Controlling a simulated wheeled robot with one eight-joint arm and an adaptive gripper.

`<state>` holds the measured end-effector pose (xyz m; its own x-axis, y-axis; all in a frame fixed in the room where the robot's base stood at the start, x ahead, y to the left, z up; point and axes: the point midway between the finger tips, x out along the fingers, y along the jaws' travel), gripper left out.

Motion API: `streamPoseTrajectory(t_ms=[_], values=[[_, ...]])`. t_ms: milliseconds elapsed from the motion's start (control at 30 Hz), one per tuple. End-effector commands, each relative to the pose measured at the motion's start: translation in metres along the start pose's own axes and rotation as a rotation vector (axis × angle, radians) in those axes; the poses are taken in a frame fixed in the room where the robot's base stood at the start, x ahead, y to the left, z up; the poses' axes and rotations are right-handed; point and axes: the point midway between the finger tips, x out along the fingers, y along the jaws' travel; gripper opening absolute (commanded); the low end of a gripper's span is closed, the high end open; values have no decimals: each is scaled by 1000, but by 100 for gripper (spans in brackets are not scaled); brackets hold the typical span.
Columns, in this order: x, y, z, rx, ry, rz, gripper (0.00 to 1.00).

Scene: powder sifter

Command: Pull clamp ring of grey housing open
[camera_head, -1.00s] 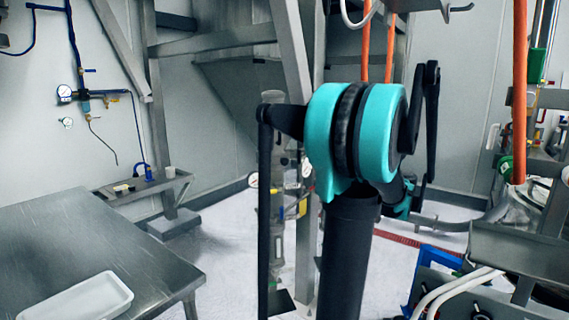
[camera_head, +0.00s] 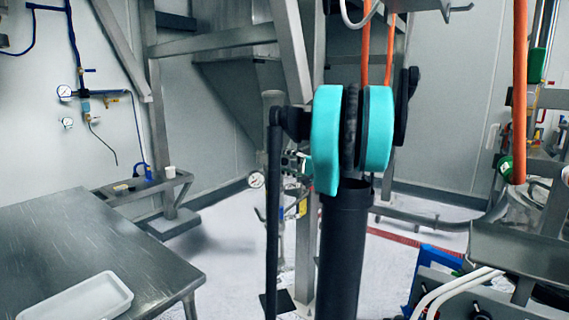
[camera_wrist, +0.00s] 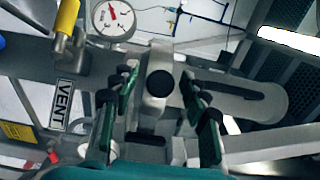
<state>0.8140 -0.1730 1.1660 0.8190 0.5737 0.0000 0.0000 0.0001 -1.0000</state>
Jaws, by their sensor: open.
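My gripper (camera_wrist: 160,88) is open in the wrist view, its dark green-padded fingers spread left and right. Between and beyond them is a grey metal piece with a round black knob (camera_wrist: 160,83); I cannot tell whether the fingers touch it. A grey rounded metal part with a dark slot (camera_wrist: 262,97) extends to the right behind the right finger. I cannot tell for sure which of these is the clamp ring or the grey housing. In the head view, my gripper (camera_head: 293,161) shows small and partly hidden beside my teal arm joint.
A pressure gauge (camera_wrist: 113,17), a yellow handle (camera_wrist: 67,16) and a VENT label (camera_wrist: 67,100) are left of my gripper in the wrist view. A steel table (camera_head: 110,235) with a white tray (camera_head: 62,304) stands at left in the head view. Orange hoses (camera_head: 520,90) hang at right.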

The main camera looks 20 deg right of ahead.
Motion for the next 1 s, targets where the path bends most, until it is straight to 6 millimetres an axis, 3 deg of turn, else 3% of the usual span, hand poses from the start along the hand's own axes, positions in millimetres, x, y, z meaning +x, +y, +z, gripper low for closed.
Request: streamPoseTrajectory(t_ms=[267, 667, 1000], values=[[2, 0, 0, 0, 0, 0, 45], [2, 0, 0, 0, 0, 0, 0], [1, 0, 0, 0, 2, 1, 0]])
